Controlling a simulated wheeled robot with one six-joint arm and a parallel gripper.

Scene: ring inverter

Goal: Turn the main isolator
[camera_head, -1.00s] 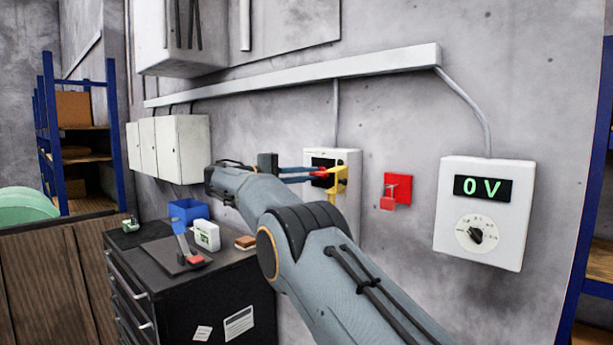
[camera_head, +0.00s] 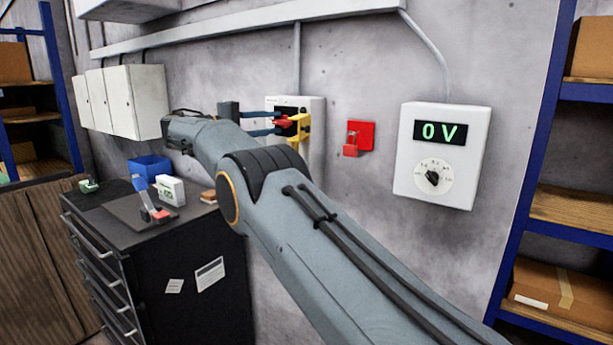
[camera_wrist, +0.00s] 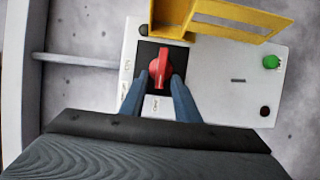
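The main isolator is a white box (camera_head: 317,115) on the wall with a black plate and a red rotary handle (camera_head: 283,122). In the wrist view the red handle (camera_wrist: 160,66) points roughly up and down the picture on its black plate. A yellow bracket (camera_wrist: 238,14) stands out from the box beside the handle; it also shows in the head view (camera_head: 301,130). My gripper (camera_wrist: 158,78) is open, with one blue finger on each side of the handle's near end. Gaps show between the fingers and the handle, so I see no grip on it.
To the right are a red wall plate with a red padlock (camera_head: 351,149) and a meter box (camera_head: 444,185) reading 0 V. A black drawer cabinet (camera_head: 190,290) with small items stands below left. White wall cabinets (camera_head: 137,100) hang at left; blue shelving (camera_head: 530,160) stands at right.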

